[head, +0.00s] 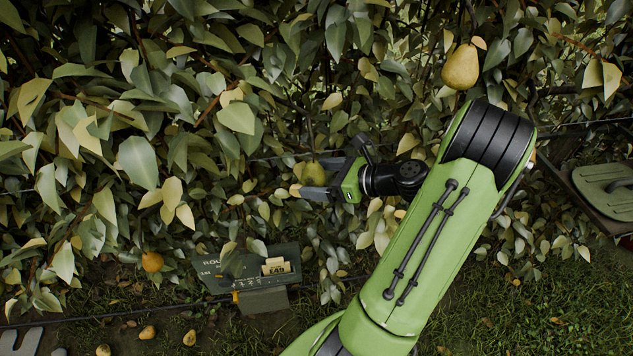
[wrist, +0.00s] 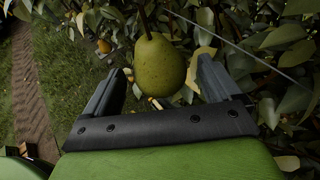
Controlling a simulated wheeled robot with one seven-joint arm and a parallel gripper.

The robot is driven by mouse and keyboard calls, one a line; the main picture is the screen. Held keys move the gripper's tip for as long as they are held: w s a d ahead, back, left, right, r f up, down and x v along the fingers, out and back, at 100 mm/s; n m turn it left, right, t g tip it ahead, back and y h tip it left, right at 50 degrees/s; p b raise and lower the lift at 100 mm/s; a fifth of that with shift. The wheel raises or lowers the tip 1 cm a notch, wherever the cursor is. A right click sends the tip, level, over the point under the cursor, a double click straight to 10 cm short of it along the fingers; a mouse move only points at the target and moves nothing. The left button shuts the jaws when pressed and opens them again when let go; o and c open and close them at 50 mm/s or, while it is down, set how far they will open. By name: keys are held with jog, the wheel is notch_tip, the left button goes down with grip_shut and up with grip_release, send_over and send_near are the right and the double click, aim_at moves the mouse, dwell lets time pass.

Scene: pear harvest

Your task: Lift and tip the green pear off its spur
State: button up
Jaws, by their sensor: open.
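The green pear (wrist: 159,66) hangs from its stem in the wrist view, between and a little beyond my open fingers. It also shows in the head view (head: 314,173), small and partly hidden by my gripper. My gripper (head: 318,180) reaches left into the foliage and is open around the pear. In the wrist view, its two grey fingers (wrist: 158,88) stand apart on either side of the pear; gaps show on both sides, so I see no contact. The spur at the stem's top is not clear.
A yellow pear (head: 461,67) hangs at the upper right, and an orange-brown fruit (head: 152,262) hangs low left. A sign (head: 247,272) stands below the foliage. A thin wire (wrist: 235,47) crosses beside the pear. Dense leaves surround my gripper. Fallen fruit (head: 147,332) lies on the ground.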

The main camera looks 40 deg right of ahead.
jog(key=shift+w+a+f, duration=0.2)
jog(key=shift+w+f, duration=0.05)
jog(key=shift+w, duration=0.35)
jog(key=shift+c, duration=0.4)
jog(key=c, duration=1)
jog(key=shift+r, duration=0.1)
jog(key=shift+c, duration=0.2)
jog(key=shift+s+r+p, duration=0.1)
jog(key=shift+p, duration=0.5)
jog(key=g+p, duration=0.1)
jog(key=p, duration=0.2)
jog(key=shift+s+a+m, duration=0.25)
jog(key=shift+s+m, duration=0.05)
jog(key=shift+m, duration=0.1)
jog(key=shift+p, duration=0.3)
jog(key=shift+s+a+r+m+g+y+p, duration=0.15)
jog(key=shift+s+a+m+g+y+p, duration=0.3)
jog(key=shift+p, duration=1.9)
